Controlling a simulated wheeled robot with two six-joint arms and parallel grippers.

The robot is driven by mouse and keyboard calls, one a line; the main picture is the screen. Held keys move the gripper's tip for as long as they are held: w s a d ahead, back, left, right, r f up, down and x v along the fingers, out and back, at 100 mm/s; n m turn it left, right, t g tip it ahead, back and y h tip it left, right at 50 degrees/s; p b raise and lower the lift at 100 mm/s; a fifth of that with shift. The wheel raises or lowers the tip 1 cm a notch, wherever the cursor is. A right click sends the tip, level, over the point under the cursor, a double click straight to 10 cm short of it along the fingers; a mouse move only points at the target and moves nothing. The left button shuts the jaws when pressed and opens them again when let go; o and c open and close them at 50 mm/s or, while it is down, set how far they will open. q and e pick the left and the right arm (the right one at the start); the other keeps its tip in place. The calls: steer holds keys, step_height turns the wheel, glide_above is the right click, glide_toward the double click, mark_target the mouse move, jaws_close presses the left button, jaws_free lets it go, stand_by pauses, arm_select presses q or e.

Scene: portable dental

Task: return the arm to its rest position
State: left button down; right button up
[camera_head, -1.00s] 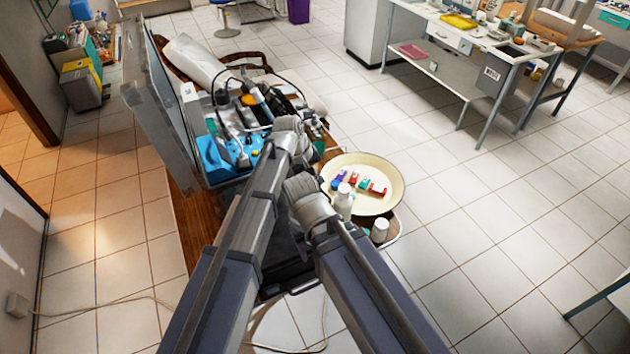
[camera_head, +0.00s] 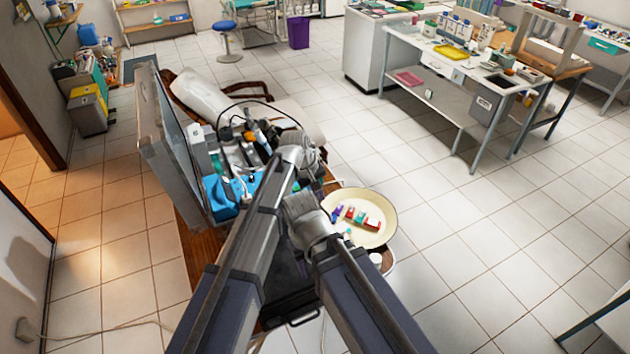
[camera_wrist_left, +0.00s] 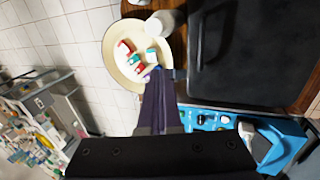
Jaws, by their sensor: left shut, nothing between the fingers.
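My left arm (camera_head: 250,240) reaches up from the lower left in the head view, over the open case. My left gripper (camera_wrist_left: 158,74) shows in the left wrist view with its dark fingers together and nothing between them. Its tips appear in front of the edge of the cream bowl (camera_wrist_left: 110,50); I cannot tell the gap between them. In the head view the left gripper is mostly hidden by arm links. A second arm link of mine (camera_head: 365,295) rises from the lower right. I see no right gripper.
The open case (camera_head: 163,135) holds a blue item (camera_head: 222,200) and cables. The cream bowl (camera_head: 385,232) holds small coloured items. A white bottle (camera_wrist_left: 163,22) stands beside it. A work table (camera_head: 425,50) stands at the back right. Tiled floor (camera_head: 470,260) on the right is clear.

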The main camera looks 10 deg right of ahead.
arm_select(q)
steer(key=s+a+m+y, duration=0.1)
steer(key=s+a, duration=0.5)
steer(key=a, duration=0.3)
steer(key=s+a+f+m+y, duration=0.1)
steer(key=s+a, duration=0.5)
steer(key=a, duration=0.4)
steer(key=s+a+m+y, duration=0.1)
steer(key=s+a+m, duration=0.1)
steer(key=s+a, duration=0.55)
steer(key=s+d+f+m+g+y+b, duration=0.1)
steer(key=s+d+f+m+b, duration=0.2)
steer(key=d+f+b, duration=0.6)
steer(key=shift+s+d+y, duration=0.3)
